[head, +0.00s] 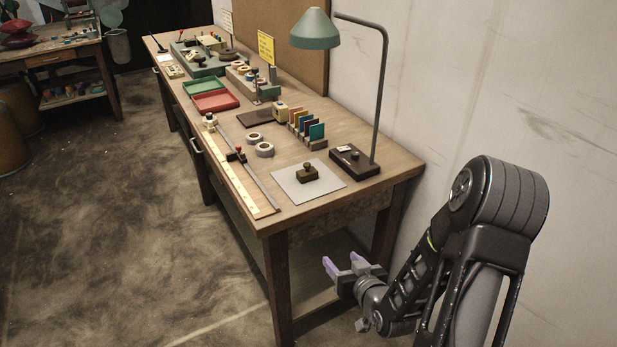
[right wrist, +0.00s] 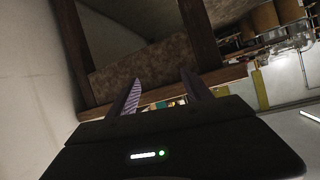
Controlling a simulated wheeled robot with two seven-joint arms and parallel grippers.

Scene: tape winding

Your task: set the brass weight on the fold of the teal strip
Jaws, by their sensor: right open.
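A small dark brass-brown weight with a knob (head: 307,174) stands on a pale grey sheet (head: 325,190) near the front end of the bench. A teal card-like piece (head: 317,133) stands upright at the near end of a row of coloured pieces; I cannot tell whether it is the teal strip, and no fold shows. My right gripper (head: 341,262) is open and empty, off the near end of the bench and below its top. Its two purple fingers also show apart in the right wrist view (right wrist: 161,80). My left gripper is not in view.
The lamp (head: 315,30) stands on a dark base (head: 355,164) by the wall. A long ruler (head: 236,175) and tape rolls (head: 264,150) lie left of the sheet. Red (head: 215,102) and green (head: 205,84) trays sit farther back. The bench edge (head: 340,200) lies between gripper and weight.

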